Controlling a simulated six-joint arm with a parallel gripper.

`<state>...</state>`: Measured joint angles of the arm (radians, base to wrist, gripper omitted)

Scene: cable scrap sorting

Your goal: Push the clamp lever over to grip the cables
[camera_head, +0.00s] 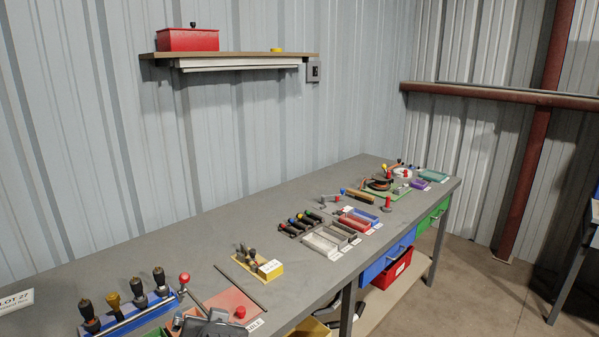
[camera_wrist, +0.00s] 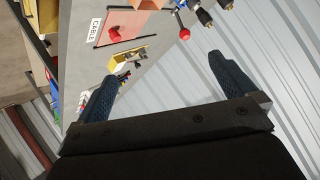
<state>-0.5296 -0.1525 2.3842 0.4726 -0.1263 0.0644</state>
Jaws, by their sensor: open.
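The clamp lever (camera_head: 193,293) is a thin grey rod with a red ball on its end.
The red plate (camera_head: 222,300) carries a red knob (camera_head: 240,312) and a CABLE label. Bare bench lies behind.

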